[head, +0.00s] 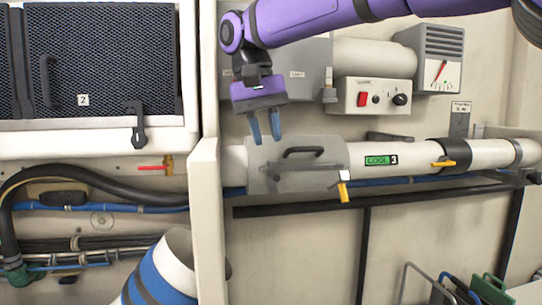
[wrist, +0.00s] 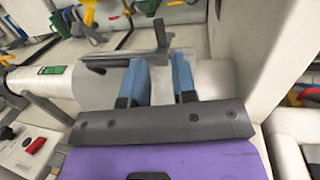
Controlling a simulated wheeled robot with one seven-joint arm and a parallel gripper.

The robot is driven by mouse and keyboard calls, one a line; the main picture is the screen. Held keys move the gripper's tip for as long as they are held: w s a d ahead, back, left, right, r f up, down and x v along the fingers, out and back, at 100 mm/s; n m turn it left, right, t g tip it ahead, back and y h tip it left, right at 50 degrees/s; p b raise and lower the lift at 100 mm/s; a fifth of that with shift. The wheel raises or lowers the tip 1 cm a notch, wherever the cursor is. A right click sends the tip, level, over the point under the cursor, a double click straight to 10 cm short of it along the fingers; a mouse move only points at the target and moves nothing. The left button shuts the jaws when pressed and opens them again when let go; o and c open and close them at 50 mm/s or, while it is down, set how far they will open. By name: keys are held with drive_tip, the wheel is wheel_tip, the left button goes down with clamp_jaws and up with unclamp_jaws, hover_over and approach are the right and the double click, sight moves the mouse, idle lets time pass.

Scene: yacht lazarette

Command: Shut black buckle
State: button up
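My gripper (head: 265,138) is open, its two blue fingers pointing down just above the left end of a grey cover (head: 262,182) on the white pipe. The cover has a dark handle (head: 304,151) and a thin bar across its front. In the wrist view the gripper (wrist: 160,68) has a gap between its fingers, with a dark upright piece (wrist: 160,34) beyond the tips; contact cannot be told. A black latch (head: 138,132) hangs at the lower edge of the mesh locker on the left. I cannot tell for certain which dark fitting is the black buckle.
A yellow-tipped lever (head: 344,190) hangs by the cover's right end. Another yellow lever (head: 444,163) is on a black pipe band (head: 457,152). A switch box (head: 375,97) is above the pipe. A pale upright partition (head: 204,215) stands left of the cover.

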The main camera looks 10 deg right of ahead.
drive_tip(key=shift+v, duration=2.1)
drive_tip(key=s+d+f+t+y, duration=0.2)
drive_tip(key=s+d+f+t, duration=0.4)
drive_tip(key=s+d+f, duration=1.3)
drive_tip(key=s+d, duration=0.2)
drive_tip(key=d, duration=0.1)
drive_tip(key=shift+f, duration=0.2)
